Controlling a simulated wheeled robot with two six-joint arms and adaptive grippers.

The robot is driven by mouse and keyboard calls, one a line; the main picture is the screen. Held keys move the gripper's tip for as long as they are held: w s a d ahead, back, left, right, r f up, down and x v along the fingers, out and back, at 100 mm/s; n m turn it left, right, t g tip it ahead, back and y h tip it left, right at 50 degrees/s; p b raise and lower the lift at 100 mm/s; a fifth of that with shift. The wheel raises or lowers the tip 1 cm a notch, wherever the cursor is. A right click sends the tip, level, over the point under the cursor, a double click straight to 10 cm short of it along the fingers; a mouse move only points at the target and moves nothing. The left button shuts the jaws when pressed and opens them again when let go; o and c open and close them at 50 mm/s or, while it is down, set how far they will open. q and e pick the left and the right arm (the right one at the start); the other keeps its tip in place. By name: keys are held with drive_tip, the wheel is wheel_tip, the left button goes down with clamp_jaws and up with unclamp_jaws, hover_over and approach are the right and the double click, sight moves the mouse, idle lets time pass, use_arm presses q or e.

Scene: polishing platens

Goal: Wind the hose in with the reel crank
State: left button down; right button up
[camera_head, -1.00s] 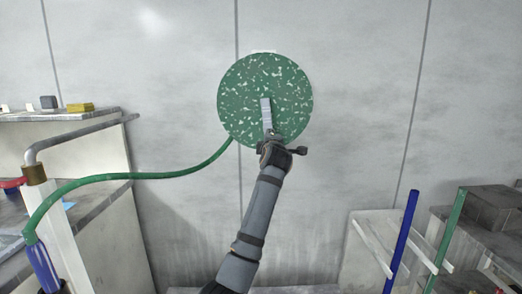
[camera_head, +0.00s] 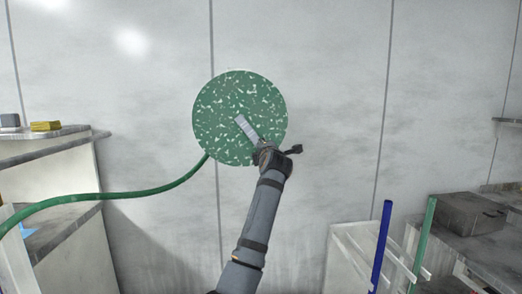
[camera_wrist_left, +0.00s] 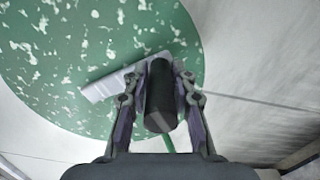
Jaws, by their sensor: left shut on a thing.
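The round green speckled reel (camera_head: 220,105) is on the grey wall, and it fills the upper left of the left wrist view (camera_wrist_left: 60,60). A light grey crank arm (camera_head: 246,130) slants from its middle down to the right. My left gripper (camera_head: 264,153) is at the crank's outer end, near the reel's lower right rim. In the left wrist view its fingers are shut on the dark cylindrical crank handle (camera_wrist_left: 160,95). The green hose (camera_head: 115,194) leaves the reel's lower left and runs out at the left edge. My right gripper is not in view.
A grey-topped bench (camera_head: 40,152) at left holds a yellow block (camera_head: 46,126). At lower right are a blue post (camera_head: 381,245), a green post (camera_head: 424,243) and a grey block (camera_head: 470,213). The wall around the reel is clear.

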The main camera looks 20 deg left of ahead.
use_arm(q)
drive_tip(key=shift+r, duration=0.3)
drive_tip(key=c, duration=1.1)
unclamp_jaws()
drive_tip(key=shift+d+f, duration=0.1)
drive_tip(key=shift+f, duration=0.1)
drive_tip(key=v, duration=1.2)
drive_tip(key=shift+a, duration=0.2)
